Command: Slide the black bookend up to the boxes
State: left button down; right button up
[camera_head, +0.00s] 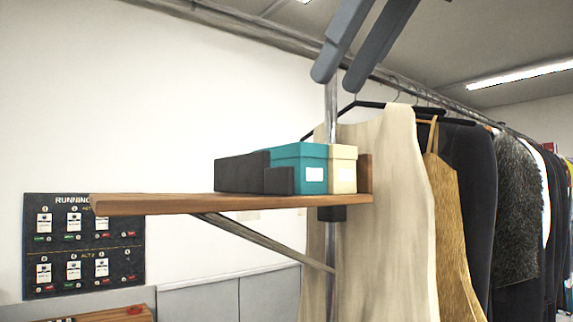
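The black bookend (238,174) stands on the wooden shelf (150,203), just left of the boxes. It shows as a long dark block with a smaller dark part (278,181) at its front right. This part overlaps the teal box (312,155) in the picture, so I cannot tell whether they touch. A cream box (342,153) stands right against the teal one. Both boxes have white labels. My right gripper (339,81) hangs in from the top, above the boxes, its two grey fingers apart with nothing between them. My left gripper is out of view.
A wooden end piece (365,173) closes the shelf's right end. The shelf's left part is bare. A metal upright (331,110) and hanging clothes (390,200) stand close at the right. A diagonal brace (265,241) runs below the shelf. A board of cards (84,245) hangs lower left.

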aim_at(286, 169)
jog(key=p+x, duration=0.5)
jog(key=x, duration=0.9)
jog(key=shift+w+a+f, duration=0.1)
jog(key=shift+w+a, duration=0.1)
jog(key=shift+w, duration=0.15)
jog(key=shift+w+a+f, duration=0.15)
jog(key=shift+f, duration=0.2)
grip_shut()
